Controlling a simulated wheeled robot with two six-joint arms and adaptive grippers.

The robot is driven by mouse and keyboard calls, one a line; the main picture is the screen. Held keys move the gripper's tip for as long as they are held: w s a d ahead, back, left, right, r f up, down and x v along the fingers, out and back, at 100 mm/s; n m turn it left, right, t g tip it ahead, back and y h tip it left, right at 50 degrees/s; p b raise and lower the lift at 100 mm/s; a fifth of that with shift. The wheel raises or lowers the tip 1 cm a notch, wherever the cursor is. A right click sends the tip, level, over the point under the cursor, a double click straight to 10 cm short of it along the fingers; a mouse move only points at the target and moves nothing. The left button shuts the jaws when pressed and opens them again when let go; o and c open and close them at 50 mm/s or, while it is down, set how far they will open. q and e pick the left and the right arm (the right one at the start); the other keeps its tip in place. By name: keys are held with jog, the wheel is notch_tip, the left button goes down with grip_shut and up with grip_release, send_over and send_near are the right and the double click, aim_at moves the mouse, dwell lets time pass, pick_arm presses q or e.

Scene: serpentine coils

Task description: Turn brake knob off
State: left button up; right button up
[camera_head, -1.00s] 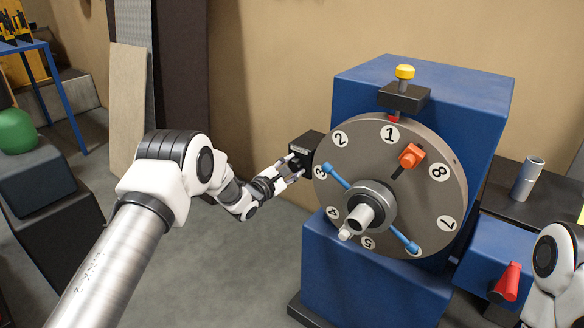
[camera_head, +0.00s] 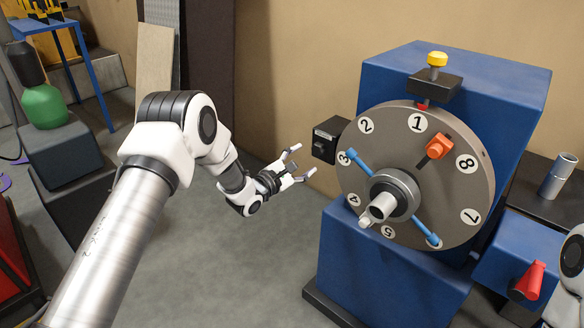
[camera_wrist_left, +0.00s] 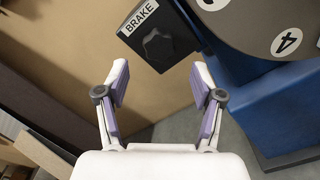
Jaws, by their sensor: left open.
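The brake knob (camera_wrist_left: 158,45) is a dark faceted knob on a black box (camera_wrist_left: 137,25) labelled BRAKE, seen at the top of the left wrist view. In the head view the black brake box (camera_head: 329,140) sticks out from the left side of the blue machine (camera_head: 455,80), beside the numbered disc; its knob is small there. My left gripper (camera_head: 303,162) is open and empty, left of and slightly below the box and apart from it. In the left wrist view its fingers (camera_wrist_left: 160,78) are spread below the knob, with nothing between them. My right gripper is out of view.
The big grey disc (camera_head: 455,205) carries numbers, blue-tipped rods, an orange block (camera_head: 438,146) and a central hub. A yellow-topped plunger (camera_head: 437,60) stands above it. A red lever (camera_head: 528,280) is at lower right. Open floor lies left of the machine.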

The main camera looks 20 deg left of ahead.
pick_arm(q)
jog(key=v, duration=0.6)
jog(key=s+d+f+m+g+y+p, duration=0.1)
jog(key=s+d+f+g+p, duration=0.25)
jog(key=s+f, duration=0.5)
jog(key=s+d+f+m+g+y+p, duration=0.1)
jog(key=s+d+f+m+g+p, duration=0.2)
jog(key=s+f, duration=0.5)
jog(key=s+a+f+m+g+y, duration=0.1)
jog(key=s+m+g+y, duration=0.1)
jog(key=s+m+g, duration=0.3)
jog(key=s+a+f+m+g+y+p, duration=0.1)
jog(key=s+m+g, duration=0.4)
jog(key=s+m, duration=0.8)
jog(key=s+a+f+y, duration=0.1)
jog(key=s, duration=0.9)
jog(key=shift+a+m, duration=0.3)
